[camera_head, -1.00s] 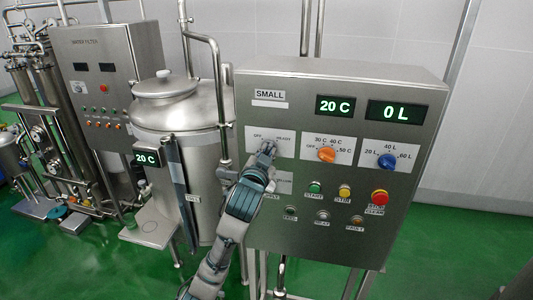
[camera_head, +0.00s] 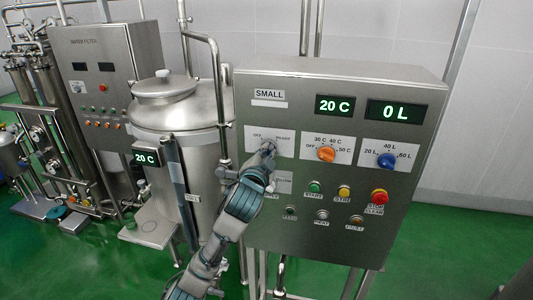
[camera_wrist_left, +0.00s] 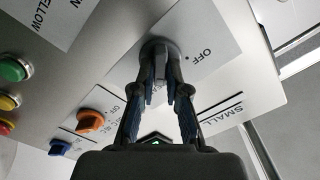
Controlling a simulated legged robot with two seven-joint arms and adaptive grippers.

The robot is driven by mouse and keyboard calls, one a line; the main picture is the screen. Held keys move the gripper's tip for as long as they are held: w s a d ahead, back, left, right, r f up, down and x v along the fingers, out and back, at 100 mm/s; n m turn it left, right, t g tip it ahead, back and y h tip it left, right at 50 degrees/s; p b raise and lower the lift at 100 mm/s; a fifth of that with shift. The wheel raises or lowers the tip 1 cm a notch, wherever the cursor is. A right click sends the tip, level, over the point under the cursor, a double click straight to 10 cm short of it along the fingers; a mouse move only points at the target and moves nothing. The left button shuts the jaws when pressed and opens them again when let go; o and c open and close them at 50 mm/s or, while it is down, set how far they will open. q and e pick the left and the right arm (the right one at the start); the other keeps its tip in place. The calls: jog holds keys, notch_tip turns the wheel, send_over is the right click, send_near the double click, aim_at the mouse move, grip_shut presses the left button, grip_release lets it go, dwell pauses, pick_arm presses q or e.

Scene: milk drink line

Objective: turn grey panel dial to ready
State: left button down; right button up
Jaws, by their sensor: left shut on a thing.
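The grey panel dial (camera_wrist_left: 159,50) sits on a white label with OFF and READY marks on the grey control panel (camera_head: 330,84). In the head view the dial (camera_head: 267,144) is mostly hidden behind my left gripper (camera_head: 264,153). In the left wrist view my left gripper (camera_wrist_left: 160,92) has a finger on each side of the dial's grip bar and is shut on it. The bar lines up with the fingers. Which mark the dial points to cannot be told. My right gripper is not in view.
An orange dial (camera_head: 326,154) and a blue dial (camera_head: 387,161) are to the right on the same panel. Green (camera_head: 314,187), yellow (camera_head: 344,192) and red (camera_head: 379,196) buttons are below. A steel tank (camera_head: 190,120) stands to the left.

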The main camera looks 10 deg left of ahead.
pick_arm(q)
jog(key=shift+f, duration=0.1)
jog(key=c, duration=1.2)
grip_release()
jog(key=shift+d, duration=0.1)
jog(key=shift+s, duration=0.1)
jog(key=s, duration=1.1)
jog(key=shift+s, duration=0.3)
